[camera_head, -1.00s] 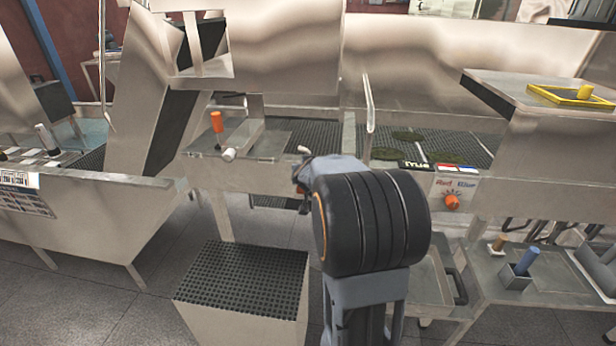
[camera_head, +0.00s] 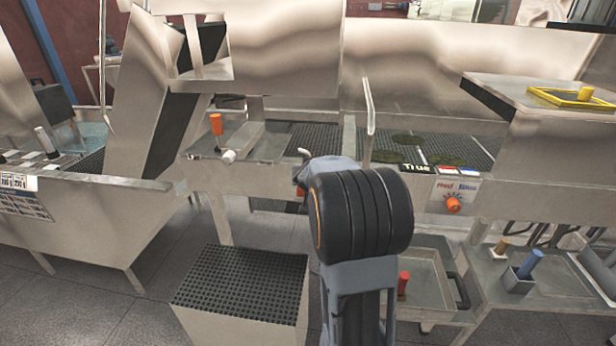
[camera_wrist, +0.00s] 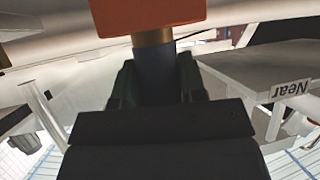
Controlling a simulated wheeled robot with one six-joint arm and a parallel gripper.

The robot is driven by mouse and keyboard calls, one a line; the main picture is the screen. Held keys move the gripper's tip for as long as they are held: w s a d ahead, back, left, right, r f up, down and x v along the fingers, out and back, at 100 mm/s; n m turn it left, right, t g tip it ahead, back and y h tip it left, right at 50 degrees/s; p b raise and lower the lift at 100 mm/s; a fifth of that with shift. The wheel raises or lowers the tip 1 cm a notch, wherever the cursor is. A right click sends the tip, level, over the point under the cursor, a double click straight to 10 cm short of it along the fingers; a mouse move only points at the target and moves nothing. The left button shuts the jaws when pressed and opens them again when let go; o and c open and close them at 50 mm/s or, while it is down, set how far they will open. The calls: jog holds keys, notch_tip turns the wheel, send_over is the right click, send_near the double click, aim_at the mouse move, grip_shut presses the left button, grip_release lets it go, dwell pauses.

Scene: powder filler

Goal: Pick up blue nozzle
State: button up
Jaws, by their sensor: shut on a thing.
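In the wrist view, the jaws of my gripper (camera_wrist: 155,95) are around a dark blue-grey cylinder (camera_wrist: 154,68) with a brass collar, which looks like the blue nozzle. Its collar meets the underside of an orange block (camera_wrist: 148,14); I cannot tell whether they are joined. The nozzle's lower end is hidden by the gripper. In the head view, my wrist hides the gripper and what it holds, in front of the filler bench. A blue cylinder (camera_head: 530,263) also stands in a small grey holder at the lower right.
A red cylinder (camera_head: 403,283) stands in a metal tray (camera_head: 432,300) right of my arm. A perforated-top box (camera_head: 242,278) stands at the lower left. An orange knob (camera_head: 453,204) is on the bench front.

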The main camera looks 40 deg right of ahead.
jog(key=c, duration=0.3)
jog(key=shift+r+p, duration=0.75)
jog(key=shift+r, duration=0.1)
notch_tip(320, 180, up, 2)
jog(key=shift+r+p, duration=0.15)
jog(key=shift+p, duration=0.95)
jog(key=s+d+p+v, duration=0.1)
jog(key=p+v, duration=0.4)
jog(key=v, duration=1.1)
jog(key=shift+d+r+p, duration=0.35)
jog(key=shift+d+r, duration=0.1)
jog(key=shift+d, duration=0.1)
